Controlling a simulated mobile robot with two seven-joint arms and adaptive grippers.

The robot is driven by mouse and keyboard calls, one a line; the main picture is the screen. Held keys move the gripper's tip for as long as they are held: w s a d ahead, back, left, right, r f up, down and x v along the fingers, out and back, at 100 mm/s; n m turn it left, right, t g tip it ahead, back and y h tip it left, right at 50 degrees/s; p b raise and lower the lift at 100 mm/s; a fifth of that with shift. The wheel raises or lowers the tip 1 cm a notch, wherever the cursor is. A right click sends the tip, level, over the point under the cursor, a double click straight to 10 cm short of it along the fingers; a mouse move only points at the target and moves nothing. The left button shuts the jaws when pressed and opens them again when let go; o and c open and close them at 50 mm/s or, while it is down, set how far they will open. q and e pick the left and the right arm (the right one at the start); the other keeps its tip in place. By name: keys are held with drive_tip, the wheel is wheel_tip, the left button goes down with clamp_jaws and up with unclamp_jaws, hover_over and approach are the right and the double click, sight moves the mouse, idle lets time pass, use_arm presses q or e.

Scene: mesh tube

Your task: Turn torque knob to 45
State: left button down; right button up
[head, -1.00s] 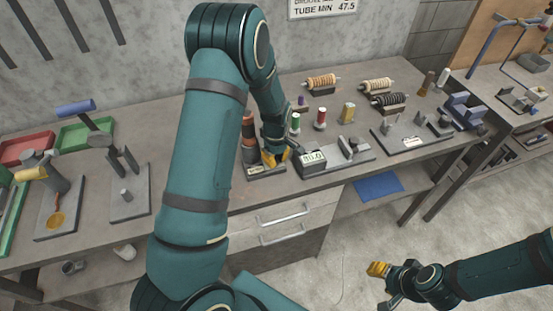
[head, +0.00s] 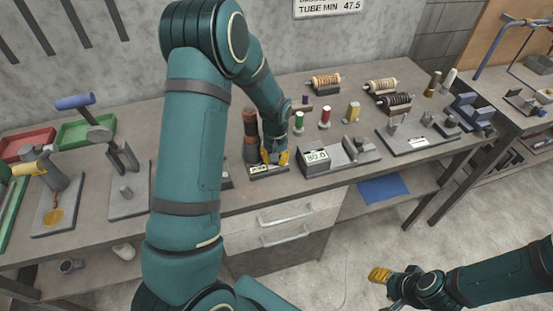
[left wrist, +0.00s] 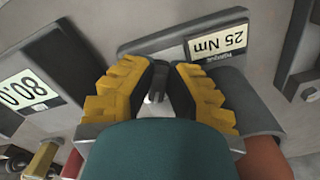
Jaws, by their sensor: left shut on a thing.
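The torque unit (head: 268,170) is a small dark base with a label on the bench, in front of a brown-and-black upright cylinder (head: 250,128). In the left wrist view its display (left wrist: 217,40) reads 25 Nm, upside down beside the word TORQUE. My left gripper (head: 275,157) is down at this unit. In the left wrist view its yellow ribbed fingers (left wrist: 158,90) are shut on a small dark knob (left wrist: 156,82), mostly hidden between them. The knob is hidden in the head view. My right gripper (head: 380,275) hangs away from the bench at lower right, its finger gap unclear.
A unit with a display reading 80.0 (head: 317,155) stands close right of my left gripper. Spools (head: 326,117) and a yellow block (head: 352,111) stand behind. Fixtures occupy the left (head: 127,190) and right (head: 420,135) of the bench. Drawers (head: 285,222) are below the front edge.

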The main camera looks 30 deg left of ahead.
use_arm(q)
drive_tip(key=shift+s+a+f+m, duration=0.1)
drive_tip(key=shift+m, duration=0.7)
drive_tip(key=c, duration=0.9)
unclamp_jaws()
drive_tip(key=shift+c, duration=0.2)
